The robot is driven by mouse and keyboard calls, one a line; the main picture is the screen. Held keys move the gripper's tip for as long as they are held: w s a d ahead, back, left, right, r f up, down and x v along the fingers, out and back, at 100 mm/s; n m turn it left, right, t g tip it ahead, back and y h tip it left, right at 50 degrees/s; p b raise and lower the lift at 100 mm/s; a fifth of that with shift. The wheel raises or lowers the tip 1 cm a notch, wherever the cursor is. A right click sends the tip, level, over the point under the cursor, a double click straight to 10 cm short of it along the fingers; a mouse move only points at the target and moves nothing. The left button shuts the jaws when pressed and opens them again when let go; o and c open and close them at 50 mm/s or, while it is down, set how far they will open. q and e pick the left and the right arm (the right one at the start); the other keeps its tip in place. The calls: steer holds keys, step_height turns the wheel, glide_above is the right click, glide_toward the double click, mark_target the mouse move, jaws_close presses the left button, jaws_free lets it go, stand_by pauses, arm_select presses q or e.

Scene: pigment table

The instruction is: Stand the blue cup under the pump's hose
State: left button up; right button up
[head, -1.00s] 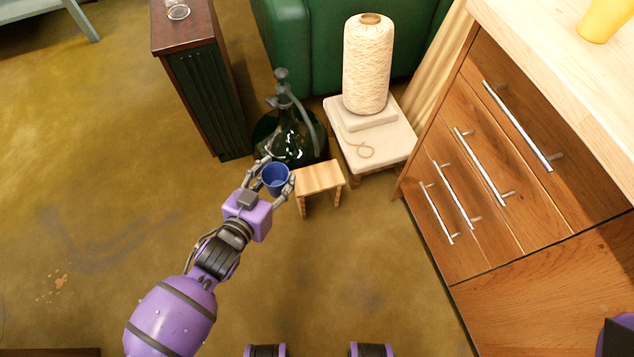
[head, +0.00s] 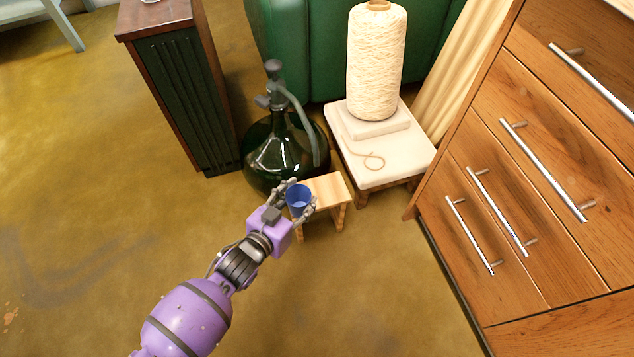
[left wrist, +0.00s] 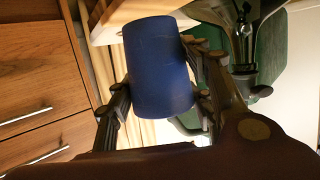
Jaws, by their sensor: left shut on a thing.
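The blue cup (head: 298,199) is upright in my left gripper (head: 302,196), which is shut on it. In the head view the cup is at the left front edge of the small wooden stool (head: 328,188); I cannot tell whether it touches the stool. The left wrist view shows the cup (left wrist: 160,68) between both fingers (left wrist: 160,95). The pump (head: 272,85) sits on a dark green glass demijohn (head: 282,150) behind the cup. Its grey hose (head: 303,125) curves down on the right side, ending near the back of the stool. My right gripper is not in view.
A pale low table (head: 386,165) with a large cone of yarn (head: 376,65) stands behind right of the stool. A wooden drawer cabinet (head: 520,190) fills the right. A dark cabinet (head: 180,90) stands at the left back. The floor in front is clear.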

arm_select(q)
steer(key=w+d, duration=0.1)
steer(key=w, duration=0.1)
steer(key=w+d+b, duration=0.1)
steer(key=w, duration=0.1)
steer(key=w+d+b, duration=0.1)
steer(key=w, duration=0.1)
steer(key=shift+w+d+f, duration=0.1)
steer(key=shift+w+d, duration=0.15)
steer(key=shift+d, duration=0.1)
steer(key=shift+w+d, duration=0.25)
steer(key=shift+w, duration=0.15)
steer(key=f+b, duration=0.3)
steer(key=shift+w+d+f, duration=0.1)
steer(key=shift+w+d, duration=0.05)
steer(key=shift+w, duration=0.1)
steer(key=shift+f, duration=0.2)
steer(key=shift+r, duration=0.2)
steer(key=shift+f, duration=0.2)
steer(key=o, duration=1.3)
steer(key=shift+c, duration=0.2)
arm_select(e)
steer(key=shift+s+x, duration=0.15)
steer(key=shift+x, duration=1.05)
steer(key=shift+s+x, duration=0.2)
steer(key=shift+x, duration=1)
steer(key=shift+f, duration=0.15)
